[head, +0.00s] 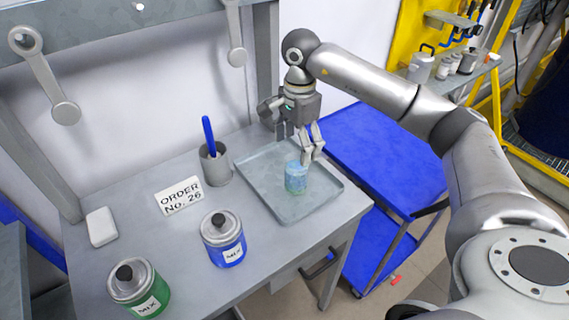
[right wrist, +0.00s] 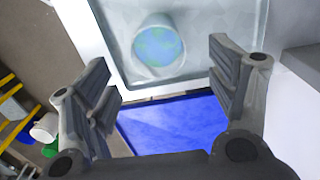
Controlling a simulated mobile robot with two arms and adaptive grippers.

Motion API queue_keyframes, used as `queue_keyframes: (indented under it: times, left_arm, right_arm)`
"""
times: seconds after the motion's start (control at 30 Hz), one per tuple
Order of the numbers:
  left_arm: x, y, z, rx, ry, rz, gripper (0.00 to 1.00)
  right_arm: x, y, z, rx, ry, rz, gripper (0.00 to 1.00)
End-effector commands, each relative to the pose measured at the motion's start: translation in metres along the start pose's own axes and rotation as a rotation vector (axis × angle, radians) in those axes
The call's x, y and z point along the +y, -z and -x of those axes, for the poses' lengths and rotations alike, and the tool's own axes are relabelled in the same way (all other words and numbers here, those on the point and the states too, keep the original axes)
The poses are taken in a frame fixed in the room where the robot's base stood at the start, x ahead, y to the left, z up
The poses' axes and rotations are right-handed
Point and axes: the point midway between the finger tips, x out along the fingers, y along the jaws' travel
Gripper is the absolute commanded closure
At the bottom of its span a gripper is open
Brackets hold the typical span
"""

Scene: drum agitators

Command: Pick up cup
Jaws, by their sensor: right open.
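The cup (head: 295,178) is small and translucent, with blue-green content, and stands upright on the grey metal tray (head: 261,200) at the right of the bench. My right gripper (head: 300,143) is open and empty, above and just behind the cup in the head view. In the right wrist view the cup (right wrist: 158,48) shows beyond the open fingers, above the middle of the gap between them (right wrist: 165,85). The cup is not between the fingers. My left gripper is in neither view.
A blue MIX can (head: 223,240) and a green MIX can (head: 138,288) stand left of the tray. A grey holder with a blue-handled tool (head: 215,165) and an order sign (head: 179,195) stand behind. A blue cart (head: 375,150) is at the right.

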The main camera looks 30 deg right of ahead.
Motion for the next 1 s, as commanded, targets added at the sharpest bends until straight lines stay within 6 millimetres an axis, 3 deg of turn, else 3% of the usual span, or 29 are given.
queue_keyframes:
  times: [0.17,0.4,0.5,0.7,0.83,1.0]
  left_arm:
    - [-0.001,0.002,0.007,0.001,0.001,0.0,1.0]
    - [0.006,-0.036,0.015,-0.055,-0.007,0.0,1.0]
    - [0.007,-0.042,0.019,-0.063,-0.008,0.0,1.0]
    - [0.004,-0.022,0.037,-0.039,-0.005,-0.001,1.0]
    - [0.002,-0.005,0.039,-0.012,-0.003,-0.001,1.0]
    - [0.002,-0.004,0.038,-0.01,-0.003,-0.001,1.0]
  right_arm:
    - [0.002,0.002,-0.021,0.004,-0.008,-0.002,0.21]
    - [0.001,0.001,-0.052,0.002,-0.005,-0.001,0.21]
    - [0.0,0.0,-0.058,0.002,-0.004,0.0,0.21]
    - [-0.003,-0.001,-0.084,0.001,-0.007,-0.002,0.21]
    - [-0.003,-0.001,-0.102,0.002,-0.005,-0.001,0.21]
    - [-0.004,-0.001,-0.108,0.001,-0.001,-0.001,0.21]
